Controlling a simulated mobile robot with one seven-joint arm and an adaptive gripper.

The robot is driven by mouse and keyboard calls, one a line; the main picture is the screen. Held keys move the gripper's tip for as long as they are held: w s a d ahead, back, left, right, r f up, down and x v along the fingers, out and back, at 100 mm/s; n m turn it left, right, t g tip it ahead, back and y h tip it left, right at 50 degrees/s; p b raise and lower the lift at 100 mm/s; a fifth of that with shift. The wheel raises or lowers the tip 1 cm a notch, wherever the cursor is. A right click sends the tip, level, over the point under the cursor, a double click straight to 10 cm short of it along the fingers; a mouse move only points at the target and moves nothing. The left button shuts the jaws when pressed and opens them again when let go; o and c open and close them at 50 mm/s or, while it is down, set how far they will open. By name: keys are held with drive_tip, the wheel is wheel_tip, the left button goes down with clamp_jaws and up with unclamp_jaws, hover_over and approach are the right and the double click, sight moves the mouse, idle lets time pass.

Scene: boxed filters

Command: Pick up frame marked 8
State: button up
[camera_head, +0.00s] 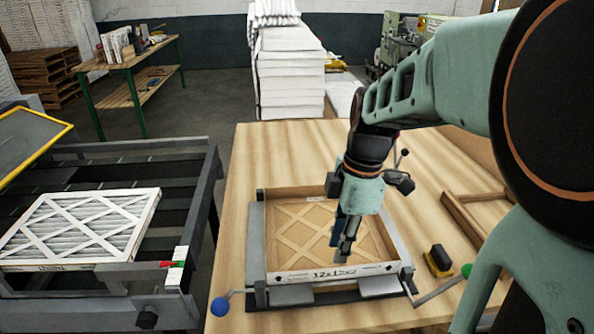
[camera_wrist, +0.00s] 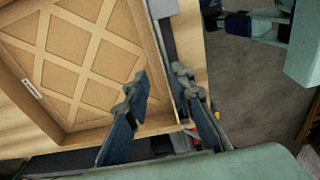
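A shallow open cardboard frame (camera_head: 338,273) with a lattice bottom and a white printed front side sits in a metal fixture (camera_head: 256,246) on the wooden table. The print looks like "12x12x2"; I cannot make out an 8. My gripper (camera_head: 345,246) points down over the right part of the frame. In the wrist view my gripper (camera_wrist: 158,88) has its fingers apart. One finger shows over the inside of the frame (camera_wrist: 92,58), the other near its outer edge. Nothing is visibly held between them. I cannot tell whether the fingers touch the wall.
A pleated white filter (camera_head: 85,228) lies on the dark conveyor (camera_head: 178,205) at left. A yellow and black tool (camera_head: 438,261) and a wooden frame piece (camera_head: 459,216) lie on the table's right. Handles with a blue knob (camera_head: 220,306) and green knob (camera_head: 467,270) stick out from the fixture.

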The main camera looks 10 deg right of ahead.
sight(336, 268)
wheel_tip(336, 268, down, 8)
drive_tip(key=shift+s+a+r+p, duration=0.1)
drive_tip(key=shift+a+r+p, duration=0.05)
drive_tip(key=shift+r+p, duration=0.15)
drive_tip(key=shift+c, duration=0.6)
clamp_jaws()
